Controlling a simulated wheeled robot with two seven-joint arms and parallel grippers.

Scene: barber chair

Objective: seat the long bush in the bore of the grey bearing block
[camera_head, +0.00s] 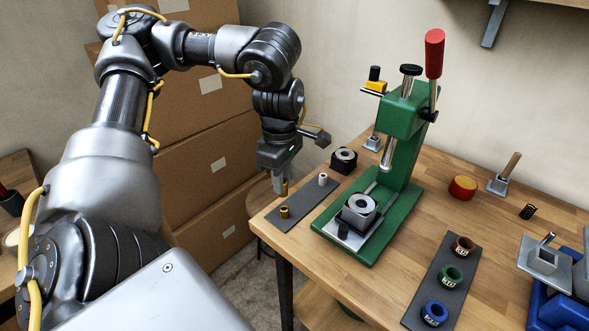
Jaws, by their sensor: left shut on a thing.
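My left gripper (280,184) is shut on a slim brass-coloured bush, which looks like the long bush (285,188). It hangs upright above the left edge of the table, by the dark strip (303,203). A short brass bush (284,212) and a pale bush (322,180) stand on that strip. My right gripper is not in view.
A black bearing block (343,160) stands behind the strip. At the right, a dark mat (444,284) holds brown, green and blue rings. A red-and-yellow tin (462,187) lies farther back. Cardboard boxes (215,150) stand behind my arm.

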